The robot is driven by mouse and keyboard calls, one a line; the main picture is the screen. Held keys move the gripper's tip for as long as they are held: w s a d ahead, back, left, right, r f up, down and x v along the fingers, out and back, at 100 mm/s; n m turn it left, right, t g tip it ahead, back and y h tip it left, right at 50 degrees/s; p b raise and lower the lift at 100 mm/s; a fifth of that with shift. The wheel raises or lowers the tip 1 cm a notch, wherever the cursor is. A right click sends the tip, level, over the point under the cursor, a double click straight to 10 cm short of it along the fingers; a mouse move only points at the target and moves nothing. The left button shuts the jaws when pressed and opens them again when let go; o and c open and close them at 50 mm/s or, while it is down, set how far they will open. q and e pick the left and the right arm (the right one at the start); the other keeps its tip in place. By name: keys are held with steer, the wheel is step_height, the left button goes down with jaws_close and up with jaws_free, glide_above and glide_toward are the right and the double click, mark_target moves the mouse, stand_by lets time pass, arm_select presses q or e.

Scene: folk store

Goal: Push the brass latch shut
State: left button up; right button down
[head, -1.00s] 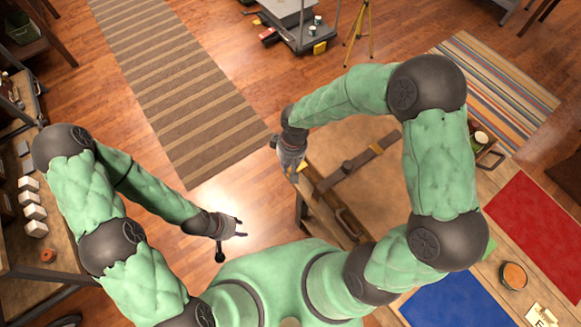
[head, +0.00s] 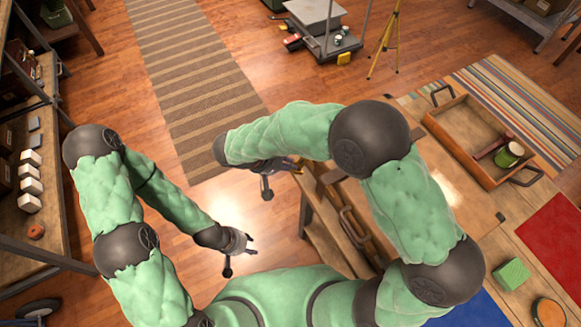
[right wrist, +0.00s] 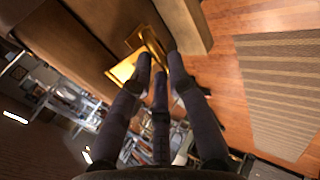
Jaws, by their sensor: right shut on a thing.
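The brass latch (right wrist: 150,42) sits at the edge of a brown wooden piece in the right wrist view, with a bright brass plate beside it. Only a small yellow bit of brass (head: 298,164) shows in the head view, at the table's left edge. My right gripper (right wrist: 160,60) reaches the latch, and its fingers are shut on brass between the tips. In the head view my right gripper (head: 284,166) is partly covered by its own arm. My left gripper (head: 250,244) is open and empty, low over the floor and apart from the table.
The wooden table (head: 455,205) carries a handled tray (head: 455,145) with a green can (head: 509,154), a green block (head: 512,274) and a red mat (head: 555,240). A shelf (head: 60,225) with white boxes stands at left. Floor between shelf and table is clear.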

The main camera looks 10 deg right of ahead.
steer(key=shift+w+d+f+t+h+b, duration=0.1)
steer(key=shift+d+f+t+h+b, duration=0.3)
steer(key=shift+f+h+b, duration=0.65)
steer(key=shift+w+d+f+t+h+b, duration=0.1)
steer(key=shift+d+f+t+h+b, duration=0.4)
steer(key=shift+h+b, duration=0.9)
steer(key=shift+w+d+f+t+h+b, duration=0.15)
steer(key=shift+f+t+h+b, duration=0.25)
steer(key=shift+f+h+b, duration=0.7)
steer(key=shift+r, duration=0.2)
steer(key=c, duration=1.2)
jaws_free()
steer(key=shift+d, duration=0.1)
steer(key=shift+r, duration=0.1)
step_height(320, 180, up, 10)
steer(key=shift+f, duration=0.1)
